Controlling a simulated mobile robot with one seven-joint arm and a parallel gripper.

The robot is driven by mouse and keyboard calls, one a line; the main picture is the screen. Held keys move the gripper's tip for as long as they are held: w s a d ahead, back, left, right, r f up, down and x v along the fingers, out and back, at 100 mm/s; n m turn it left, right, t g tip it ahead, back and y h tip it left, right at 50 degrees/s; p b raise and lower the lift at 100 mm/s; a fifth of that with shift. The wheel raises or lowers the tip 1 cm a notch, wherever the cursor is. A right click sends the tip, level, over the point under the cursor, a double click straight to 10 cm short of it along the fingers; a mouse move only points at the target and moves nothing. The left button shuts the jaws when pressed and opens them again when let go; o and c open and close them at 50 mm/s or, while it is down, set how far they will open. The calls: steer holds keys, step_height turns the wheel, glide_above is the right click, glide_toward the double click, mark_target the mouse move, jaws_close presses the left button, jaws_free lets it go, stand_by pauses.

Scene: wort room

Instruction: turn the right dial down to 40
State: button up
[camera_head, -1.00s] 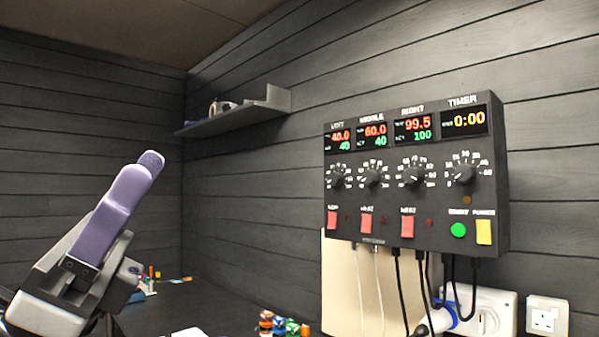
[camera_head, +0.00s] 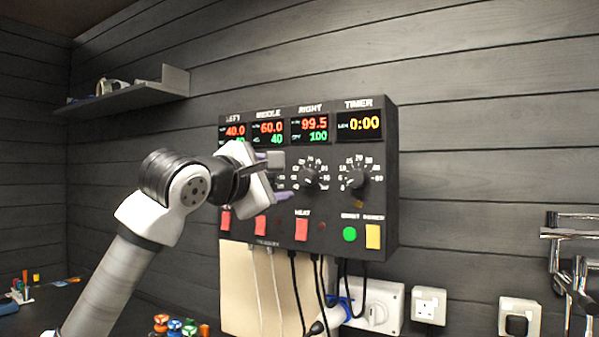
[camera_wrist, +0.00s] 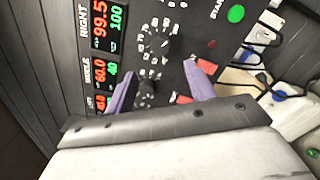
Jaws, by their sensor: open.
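The black control box has a right dial (camera_head: 309,178), a black knob with a white scale, under the RIGHT display (camera_head: 309,129), which reads 99.5 in red and 100 in green. My gripper (camera_head: 280,178) is open just left of the right dial, with one purple finger higher and one lower. In the wrist view the right dial (camera_wrist: 160,44) lies beyond the fingertips of my gripper (camera_wrist: 160,72), not between them. The middle dial (camera_wrist: 146,95) shows between the fingers there. In the head view my gripper and arm hide the left and middle dials.
The timer dial (camera_head: 357,178) is right of the right dial. A red heat switch (camera_head: 301,229), a green button (camera_head: 349,234) and a yellow switch (camera_head: 373,236) sit below. Cables hang under the box. A shelf (camera_head: 135,97) is on the wall at left.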

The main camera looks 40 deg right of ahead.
mark_target(304, 178)
steer(key=p+x, duration=0.3)
steer(key=x, duration=0.7)
steer(key=shift+p, duration=0.4)
steer(key=shift+c, duration=0.2)
steer(key=c, duration=0.9)
steer(key=shift+c, duration=0.2)
